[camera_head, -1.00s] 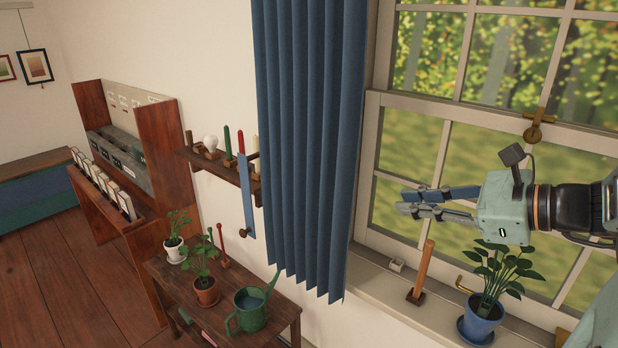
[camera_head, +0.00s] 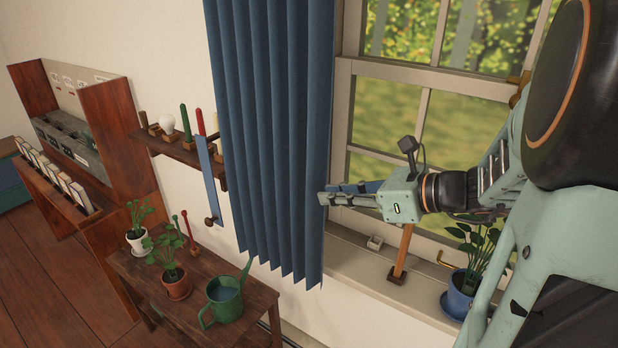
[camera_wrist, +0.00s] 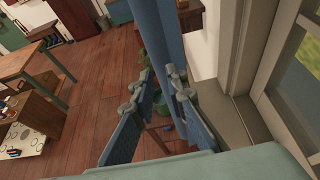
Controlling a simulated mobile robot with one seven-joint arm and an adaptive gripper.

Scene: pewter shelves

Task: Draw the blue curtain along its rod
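The blue curtain (camera_head: 275,130) hangs in pleats at the left side of the window, and its lower edge is free above the sill-side table. The rod is out of view. My gripper (camera_head: 328,193) points left, with its fingertips at the curtain's right edge. In the wrist view, my gripper (camera_wrist: 160,76) has its two fingers apart, with a gap between the tips. The curtain (camera_wrist: 166,32) shows as a blue strip just beyond the fingertips. I cannot tell whether they touch it.
The window frame (camera_head: 343,120) stands close behind my gripper. On the sill are a wooden handle (camera_head: 403,252) and a potted plant in a blue pot (camera_head: 462,296). A wall shelf (camera_head: 180,153) and a table with a green watering can (camera_head: 223,300) stand left of the curtain.

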